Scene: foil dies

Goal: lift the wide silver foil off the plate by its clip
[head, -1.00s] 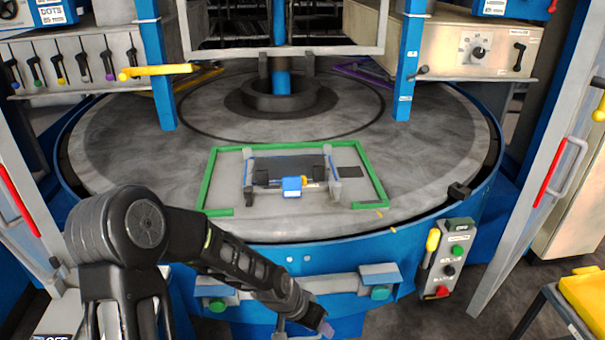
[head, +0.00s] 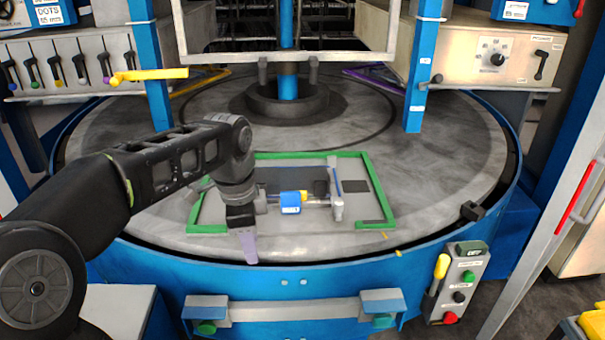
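On the round grey turntable lies a light grey plate (head: 352,212), edged by a green frame (head: 374,190). A wide dark grey sheet (head: 285,178) lies on it; I cannot tell for sure that it is the silver foil. A small blue block with a yellow end (head: 290,203) sits at its front edge, on a silver bar that joins a pale upright piece (head: 337,205) at the right. I cannot make out which part is the clip. My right gripper is out of view.
A smaller dark square (head: 355,184) lies right of the sheet. The turntable's central post (head: 288,75) and a pale hanging frame stand behind. Blue uprights (head: 419,75) flank the turntable. A button box (head: 458,285) hangs at front right.

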